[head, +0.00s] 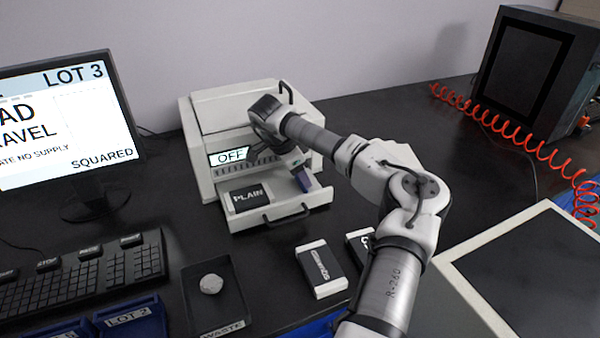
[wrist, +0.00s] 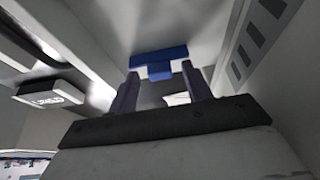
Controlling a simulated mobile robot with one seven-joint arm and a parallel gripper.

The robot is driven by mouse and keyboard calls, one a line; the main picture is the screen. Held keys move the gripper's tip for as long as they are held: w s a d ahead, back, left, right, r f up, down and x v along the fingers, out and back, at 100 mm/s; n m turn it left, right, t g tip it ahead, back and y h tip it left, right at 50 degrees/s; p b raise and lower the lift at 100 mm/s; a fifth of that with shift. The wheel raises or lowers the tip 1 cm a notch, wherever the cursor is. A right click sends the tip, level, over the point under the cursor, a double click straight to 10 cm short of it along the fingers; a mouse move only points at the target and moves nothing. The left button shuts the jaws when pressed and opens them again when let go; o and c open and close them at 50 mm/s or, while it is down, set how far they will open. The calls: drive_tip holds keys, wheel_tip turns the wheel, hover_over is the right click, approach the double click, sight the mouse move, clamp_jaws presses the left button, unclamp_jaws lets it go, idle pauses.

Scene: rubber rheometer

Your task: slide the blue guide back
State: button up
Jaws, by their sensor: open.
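The blue guide (wrist: 160,64) shows in the wrist view as a wide bar with a short tab pointing toward my gripper (wrist: 162,76). My two fingers are apart, one on each side of the tab, with gaps visible. I cannot tell whether they touch the bar. In the head view a dark blue piece (head: 304,180) stands at the right of the pulled-out tray (head: 272,213) of a white machine (head: 206,120), just below my gripper (head: 298,163). The arm partly hides the machine's front.
A dark card marked PLAIN (head: 249,198) lies in the tray's left part. A squared box (head: 321,269) lies in front of it. A waste tray (head: 236,310) holds a crumpled white lump (head: 211,284). A keyboard (head: 85,262) and monitor (head: 68,135) stand left.

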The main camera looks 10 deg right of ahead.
drive_tip(key=b+v, duration=0.2)
drive_tip(key=v, duration=1.1)
drive_tip(key=shift+a+r, duration=0.2)
drive_tip(key=shift+r, duration=0.2)
